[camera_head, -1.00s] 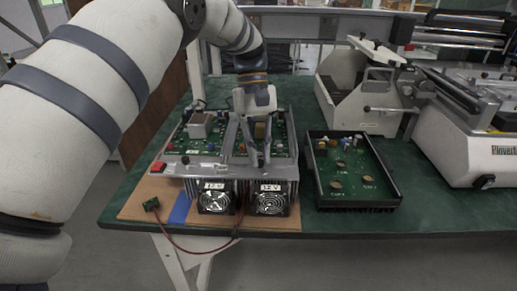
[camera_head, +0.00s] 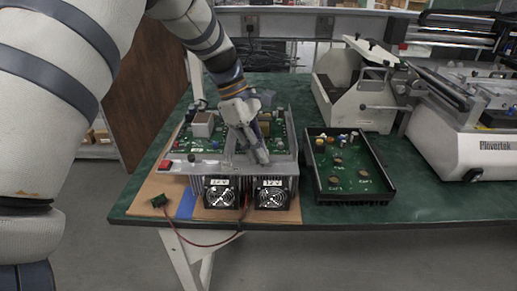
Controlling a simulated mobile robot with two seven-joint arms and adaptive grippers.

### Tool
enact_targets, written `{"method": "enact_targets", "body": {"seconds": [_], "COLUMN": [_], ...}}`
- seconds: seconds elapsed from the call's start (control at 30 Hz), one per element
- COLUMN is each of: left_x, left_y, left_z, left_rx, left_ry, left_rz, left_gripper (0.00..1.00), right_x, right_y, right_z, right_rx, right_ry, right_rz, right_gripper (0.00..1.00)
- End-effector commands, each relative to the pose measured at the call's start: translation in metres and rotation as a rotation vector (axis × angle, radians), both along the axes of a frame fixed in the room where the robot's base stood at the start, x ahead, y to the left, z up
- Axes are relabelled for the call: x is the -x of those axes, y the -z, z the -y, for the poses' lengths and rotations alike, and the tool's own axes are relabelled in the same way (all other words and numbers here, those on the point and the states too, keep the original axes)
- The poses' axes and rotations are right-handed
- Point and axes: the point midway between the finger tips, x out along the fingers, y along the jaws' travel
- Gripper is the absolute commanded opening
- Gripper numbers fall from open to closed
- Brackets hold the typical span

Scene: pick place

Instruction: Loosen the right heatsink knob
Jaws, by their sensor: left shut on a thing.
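The heatsink assembly (camera_head: 203,168) stands at the front edge of the green table, with a grey metal bar along its top and two black fans on its front face. The right fan (camera_head: 272,194) and the left fan (camera_head: 220,192) each have a white label above. My left gripper (camera_head: 261,157) points down at the top bar above the right fan, its fingers tilted and close together. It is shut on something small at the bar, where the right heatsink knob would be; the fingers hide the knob. My right gripper is not in view.
A black open tray with a green circuit board (camera_head: 350,176) stands right of the heatsink. White machines (camera_head: 362,92) fill the back right. Green table (camera_head: 420,212) is bare at front right.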

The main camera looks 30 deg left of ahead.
Motion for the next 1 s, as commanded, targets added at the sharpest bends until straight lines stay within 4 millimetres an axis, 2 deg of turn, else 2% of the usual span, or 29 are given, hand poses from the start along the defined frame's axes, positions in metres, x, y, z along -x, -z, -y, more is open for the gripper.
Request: {"method": "enact_targets", "body": {"seconds": [0.4, 0.9, 0.93, 1.0], "left_x": [0.0035, 0.0036, 0.0036, 0.0033], "left_y": [0.0035, 0.0037, 0.0037, 0.0035], "left_z": [-0.0003, 0.0000, 0.0000, 0.0000], "left_rx": [-0.003, -0.002, -0.002, -0.002], "left_ry": [-0.146, -0.161, -0.161, -0.161], "left_rz": [-0.009, -0.010, -0.010, -0.009], "left_gripper": [0.00, 0.00, 0.18, 0.34], "right_x": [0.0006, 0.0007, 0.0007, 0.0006], "right_y": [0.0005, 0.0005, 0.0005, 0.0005], "right_z": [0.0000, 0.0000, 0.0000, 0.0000], "right_rx": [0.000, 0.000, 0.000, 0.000], "right_ry": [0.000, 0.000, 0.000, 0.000], "right_rz": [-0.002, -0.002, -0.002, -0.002], "right_gripper": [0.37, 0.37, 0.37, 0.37]}}
